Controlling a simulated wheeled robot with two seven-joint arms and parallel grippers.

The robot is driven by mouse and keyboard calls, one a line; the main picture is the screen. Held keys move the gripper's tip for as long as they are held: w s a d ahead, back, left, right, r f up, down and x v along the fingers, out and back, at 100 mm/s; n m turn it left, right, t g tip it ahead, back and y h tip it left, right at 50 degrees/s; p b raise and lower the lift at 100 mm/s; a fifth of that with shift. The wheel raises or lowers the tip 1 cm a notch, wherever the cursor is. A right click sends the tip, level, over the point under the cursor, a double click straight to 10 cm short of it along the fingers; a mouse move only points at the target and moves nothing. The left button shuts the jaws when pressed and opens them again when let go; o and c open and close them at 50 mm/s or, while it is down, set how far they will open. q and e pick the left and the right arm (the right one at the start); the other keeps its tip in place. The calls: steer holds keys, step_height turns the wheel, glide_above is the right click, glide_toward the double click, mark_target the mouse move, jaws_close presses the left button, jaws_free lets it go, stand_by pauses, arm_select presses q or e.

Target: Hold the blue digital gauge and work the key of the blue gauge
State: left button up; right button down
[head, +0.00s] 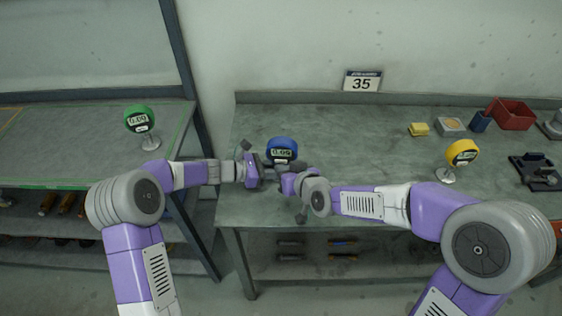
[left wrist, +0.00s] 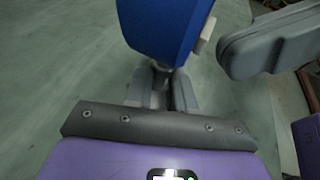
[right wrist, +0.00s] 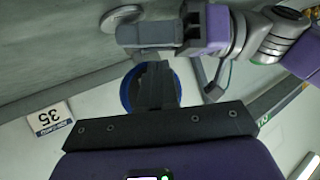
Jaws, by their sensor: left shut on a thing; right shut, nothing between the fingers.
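The blue digital gauge (head: 282,146) stands on the right-hand bench, its display lit and facing me. In the left wrist view the gauge (left wrist: 165,28) is upright, with a small pale key (left wrist: 204,35) on its side. My left gripper (left wrist: 165,85) is shut on the gauge's stem just below the blue body. My right gripper (right wrist: 155,80) is shut and empty, its fingers in front of the gauge, hiding most of it; only the blue rim (right wrist: 126,92) shows there. In the left wrist view the right gripper's grey fingers (left wrist: 265,42) are close beside the key; whether they touch is unclear.
A green gauge (head: 139,119) stands on the left bench and a yellow gauge (head: 461,152) on the right bench. The bench (head: 345,150) between the blue and yellow gauges is clear.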

steer(key=shift+w, duration=0.35)
stand_by(0.6)
steer(key=shift+s, duration=0.8)
steer(key=shift+s+a, duration=0.15)
steer(key=shift+s, duration=1.1)
steer(key=shift+s+a, duration=0.1)
steer(key=shift+s, duration=1.15)
arm_select(q)
steer(key=o, duration=0.9)
